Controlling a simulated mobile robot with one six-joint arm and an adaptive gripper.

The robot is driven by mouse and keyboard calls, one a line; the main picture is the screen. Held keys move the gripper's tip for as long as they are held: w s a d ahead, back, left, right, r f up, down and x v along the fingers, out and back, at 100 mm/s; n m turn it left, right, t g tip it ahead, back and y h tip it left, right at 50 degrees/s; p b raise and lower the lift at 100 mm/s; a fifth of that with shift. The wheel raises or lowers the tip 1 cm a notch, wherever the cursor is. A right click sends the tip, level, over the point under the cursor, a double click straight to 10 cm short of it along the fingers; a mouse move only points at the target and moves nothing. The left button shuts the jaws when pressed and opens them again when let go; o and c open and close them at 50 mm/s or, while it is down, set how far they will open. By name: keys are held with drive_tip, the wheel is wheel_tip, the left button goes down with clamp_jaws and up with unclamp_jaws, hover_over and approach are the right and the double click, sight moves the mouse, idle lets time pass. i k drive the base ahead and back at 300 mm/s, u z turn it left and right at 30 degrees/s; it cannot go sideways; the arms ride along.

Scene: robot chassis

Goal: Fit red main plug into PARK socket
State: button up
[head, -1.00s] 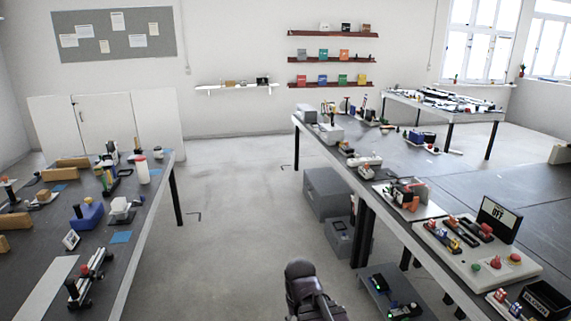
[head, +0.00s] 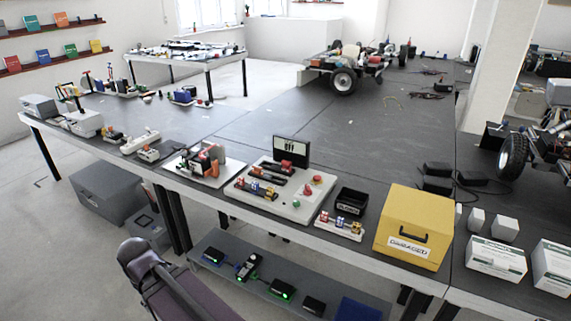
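A white control panel (head: 252,206) lies on the dark bench, with a black screen (head: 291,150) reading OFF at its back. Small red, blue and yellow plug-like pieces (head: 257,188) stand in its front row. A dark strip with red pieces (head: 270,170) lies behind them. I cannot tell which piece is the red main plug, and no PARK label is readable. A small white rack (head: 338,229) with red and blue pieces sits just right of the panel.
A black bin (head: 351,203) and a yellow box (head: 413,228) stand right of the panel. A white fixture (head: 205,168) stands to its left. A lower shelf (head: 233,276) holds devices with green lights. Bare bench (head: 360,145) lies behind the panel.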

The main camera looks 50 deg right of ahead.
sight(288, 187)
drive_tip(key=z, duration=0.4)
drive_tip(key=i, duration=0.6)
drive_tip(key=z, duration=1.05)
drive_tip(key=i, duration=0.8)
drive_tip(key=z, duration=0.4)
